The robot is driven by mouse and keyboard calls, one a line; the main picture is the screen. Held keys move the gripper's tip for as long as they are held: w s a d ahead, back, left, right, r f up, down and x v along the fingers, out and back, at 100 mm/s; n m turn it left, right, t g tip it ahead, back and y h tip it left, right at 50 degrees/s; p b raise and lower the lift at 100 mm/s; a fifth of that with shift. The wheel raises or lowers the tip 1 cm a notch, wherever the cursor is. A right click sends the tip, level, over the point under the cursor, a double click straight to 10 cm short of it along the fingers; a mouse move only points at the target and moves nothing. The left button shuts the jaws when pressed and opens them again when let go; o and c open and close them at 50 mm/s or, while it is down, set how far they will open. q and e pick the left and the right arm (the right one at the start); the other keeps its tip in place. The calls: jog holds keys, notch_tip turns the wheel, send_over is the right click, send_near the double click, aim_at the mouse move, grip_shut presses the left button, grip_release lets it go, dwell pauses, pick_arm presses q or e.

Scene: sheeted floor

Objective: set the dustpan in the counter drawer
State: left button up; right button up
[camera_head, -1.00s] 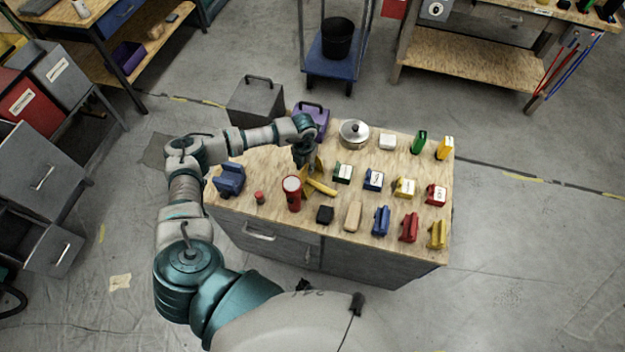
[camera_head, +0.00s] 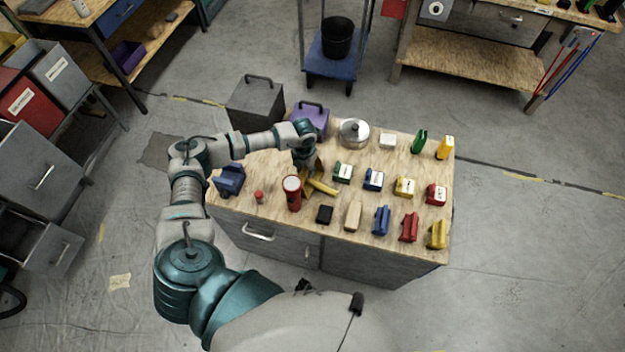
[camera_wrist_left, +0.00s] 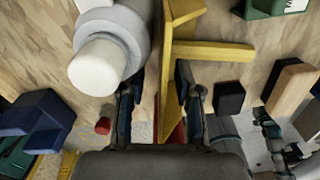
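The yellow dustpan (camera_head: 321,187) lies on the wooden top of the grey counter; in the head view my gripper partly hides it. In the left wrist view its upright yellow plate (camera_wrist_left: 168,75) and its bar (camera_wrist_left: 215,51) show. My left gripper (camera_head: 306,171) is low over the counter top at the dustpan. In the wrist view my left gripper (camera_wrist_left: 160,95) is open, its fingers on either side of the yellow plate, which is close to the right finger; contact is unclear. The counter drawer (camera_head: 262,236), with a bar handle, looks closed. My right gripper is out of view.
Close to my gripper stand a red can (camera_head: 292,193), a small red cap (camera_head: 259,197) and a black block (camera_head: 324,214). A blue item (camera_head: 229,180) is at the left. Several coloured boxes and a pot (camera_head: 354,133) fill the right and back. Floor before the counter is clear.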

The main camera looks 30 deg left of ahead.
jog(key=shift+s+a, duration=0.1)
pick_arm(q)
grip_shut()
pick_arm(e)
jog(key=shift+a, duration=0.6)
pick_arm(q)
jog(key=shift+r, duration=0.15)
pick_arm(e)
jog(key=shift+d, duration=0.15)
